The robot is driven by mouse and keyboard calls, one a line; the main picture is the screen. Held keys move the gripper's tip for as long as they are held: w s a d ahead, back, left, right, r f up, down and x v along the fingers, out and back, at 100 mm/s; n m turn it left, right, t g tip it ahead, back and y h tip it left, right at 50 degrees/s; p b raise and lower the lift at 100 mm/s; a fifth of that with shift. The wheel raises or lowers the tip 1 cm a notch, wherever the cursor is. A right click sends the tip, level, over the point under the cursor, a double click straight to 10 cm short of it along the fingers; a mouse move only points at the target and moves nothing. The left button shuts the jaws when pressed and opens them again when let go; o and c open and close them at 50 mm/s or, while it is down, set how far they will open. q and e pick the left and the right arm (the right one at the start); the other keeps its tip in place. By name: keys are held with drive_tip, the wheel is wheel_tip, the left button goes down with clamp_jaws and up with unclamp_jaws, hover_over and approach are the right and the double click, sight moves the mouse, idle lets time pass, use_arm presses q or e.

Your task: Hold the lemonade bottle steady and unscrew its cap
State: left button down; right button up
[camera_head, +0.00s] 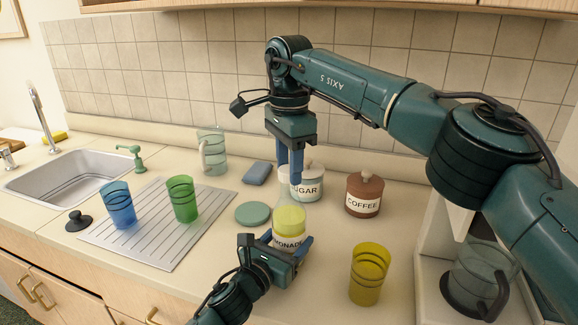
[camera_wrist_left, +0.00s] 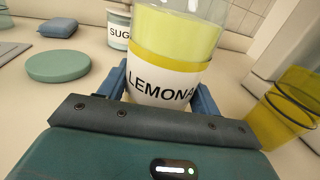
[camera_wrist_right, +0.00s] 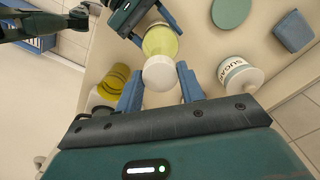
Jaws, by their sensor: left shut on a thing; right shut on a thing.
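The lemonade bottle (camera_head: 289,219) stands upright on the counter, with yellow liquid and a white label; it fills the middle of the left wrist view (camera_wrist_left: 178,40). My left gripper (camera_head: 290,245) is shut on its body at label height. My right gripper (camera_head: 291,180) points down from above, over the bottle's top. In the right wrist view a round white cap (camera_wrist_right: 160,74) sits between the right fingers, which are shut on it. The bottle's liquid (camera_wrist_right: 160,41) shows just beyond the cap. I cannot tell whether the cap still touches the neck, as the fingers hide it.
The sugar canister (camera_head: 307,187) stands close behind the bottle, and the coffee canister (camera_head: 363,195) to its right. A yellow glass (camera_head: 368,275) is at front right. A green disc (camera_head: 253,214) and blue sponge (camera_head: 257,173) lie left. The drainboard (camera_head: 150,240) holds blue and green glasses.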

drive_tip(key=shift+r, duration=2)
use_arm(q)
drive_tip(key=shift+c, duration=1.2)
unclamp_jaws()
